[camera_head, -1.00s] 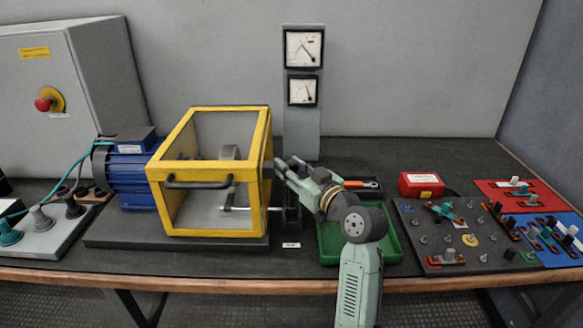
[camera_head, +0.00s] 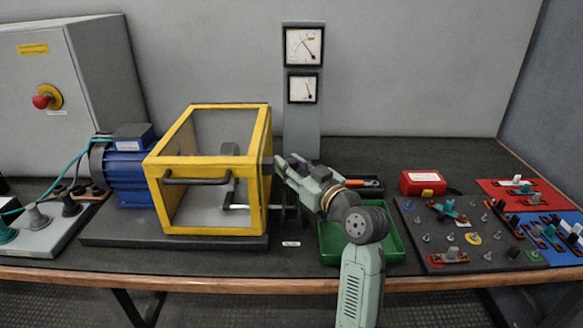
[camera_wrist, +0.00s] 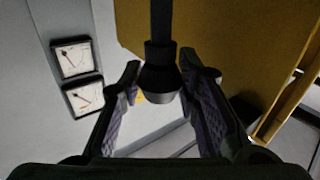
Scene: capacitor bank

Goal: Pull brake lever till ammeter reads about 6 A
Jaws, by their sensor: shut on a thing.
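The brake lever shows in the wrist view as a dark rod with a black knob (camera_wrist: 160,88) between my fingers. In the head view my arm hides it. My gripper (camera_head: 277,170) is shut on the knob, just right of the yellow-framed guard (camera_head: 263,190); its fingers also show in the wrist view (camera_wrist: 160,112). Two white dial meters stand on a grey post: an upper one (camera_head: 303,46) and a lower one (camera_head: 302,89). Their needles are visible, but the scale numbers are too small to read. I cannot tell which is the ammeter.
A blue motor (camera_head: 127,172) stands left of the guard. A green tray (camera_head: 392,243) lies under my forearm. A red box (camera_head: 422,183) and a grey peg board (camera_head: 425,240) are to the right. A grey cabinet with a red knob (camera_head: 43,100) stands at left.

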